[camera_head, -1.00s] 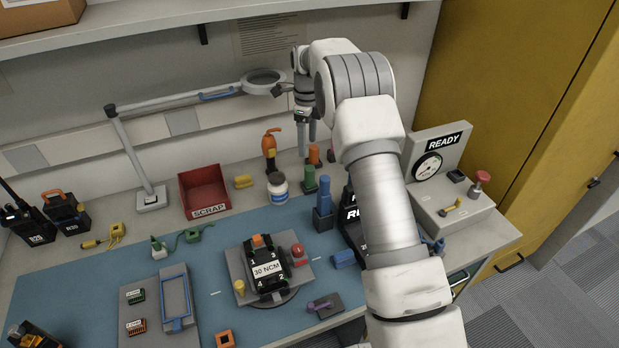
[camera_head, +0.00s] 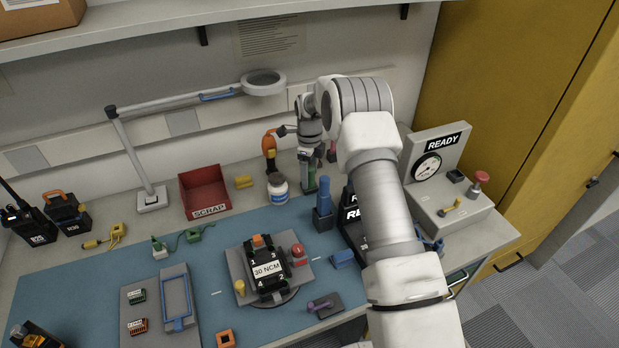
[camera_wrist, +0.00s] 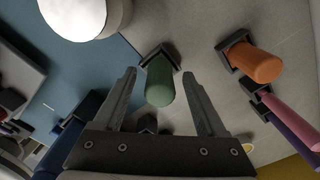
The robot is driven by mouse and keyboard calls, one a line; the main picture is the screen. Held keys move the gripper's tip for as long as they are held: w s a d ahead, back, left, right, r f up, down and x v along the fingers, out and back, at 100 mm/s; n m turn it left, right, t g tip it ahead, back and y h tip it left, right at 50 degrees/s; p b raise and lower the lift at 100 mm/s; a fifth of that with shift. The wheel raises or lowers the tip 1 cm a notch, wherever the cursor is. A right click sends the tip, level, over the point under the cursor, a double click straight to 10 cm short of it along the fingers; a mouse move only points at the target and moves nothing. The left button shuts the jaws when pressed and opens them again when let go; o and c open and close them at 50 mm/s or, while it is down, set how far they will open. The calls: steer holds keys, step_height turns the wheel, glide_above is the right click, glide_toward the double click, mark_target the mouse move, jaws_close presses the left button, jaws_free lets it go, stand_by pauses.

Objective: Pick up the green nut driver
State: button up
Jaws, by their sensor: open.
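The green nut driver (camera_wrist: 159,84) stands upright in a dark holder (camera_wrist: 157,55) on the bench. In the wrist view its green handle lies between the two fingers of my gripper (camera_wrist: 160,88), with a gap on each side. My gripper is open and holds nothing. In the head view the green driver (camera_head: 309,178) shows just below my gripper (camera_head: 308,160), which comes down over it from above. Its shaft is hidden inside the holder.
An orange-handled driver (camera_wrist: 254,63) and a pink one (camera_wrist: 290,110) stand to the right in the wrist view. A blue driver (camera_head: 324,196) stands in front. A white jar (camera_head: 278,189) and an orange-and-black tool (camera_head: 269,152) are to the left. The READY box (camera_head: 441,160) is at right.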

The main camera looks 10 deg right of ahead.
jaws_close()
stand_by(1.4)
